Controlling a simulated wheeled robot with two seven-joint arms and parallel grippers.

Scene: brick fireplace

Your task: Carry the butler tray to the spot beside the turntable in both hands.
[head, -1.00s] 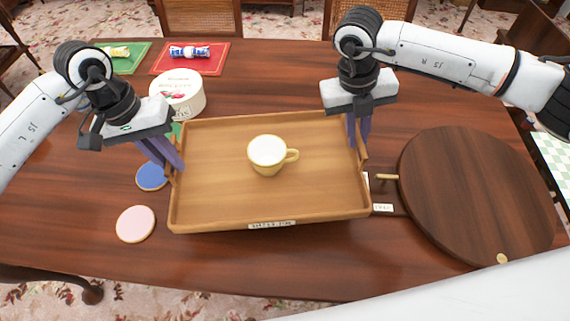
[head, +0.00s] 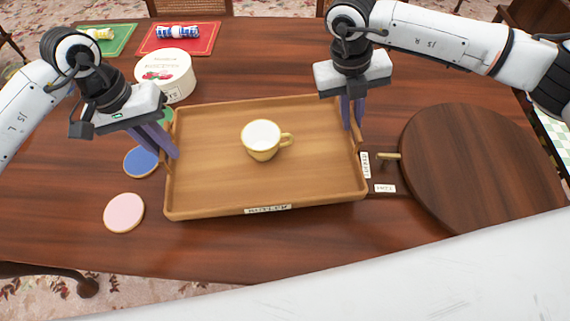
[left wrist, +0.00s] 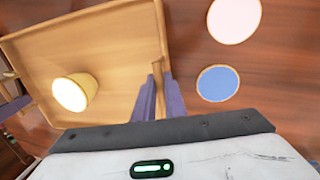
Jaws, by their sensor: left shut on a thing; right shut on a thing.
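The butler tray (head: 210,185) is a light wooden tray with raised sides and a name label on its front edge. A yellow cup with a pale top (head: 262,139) stands upright on it; the cup also shows in the left wrist view (left wrist: 74,93). My left gripper (head: 167,148) is shut on the tray's left handle, and its purple fingers show in the left wrist view (left wrist: 160,98). My right gripper (head: 352,120) is shut on the right handle. The turntable (head: 482,160), a dark round wooden disc, lies right of the tray. I cannot tell the tray's height above the table.
A blue coaster (head: 141,161) and a pink coaster (head: 124,212) lie left of the tray. A round white box (head: 166,74) stands behind it. Small label cards (head: 385,188) and a peg-like handle (head: 389,156) lie between tray and turntable. Red (head: 195,39) and green mats are at the back.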

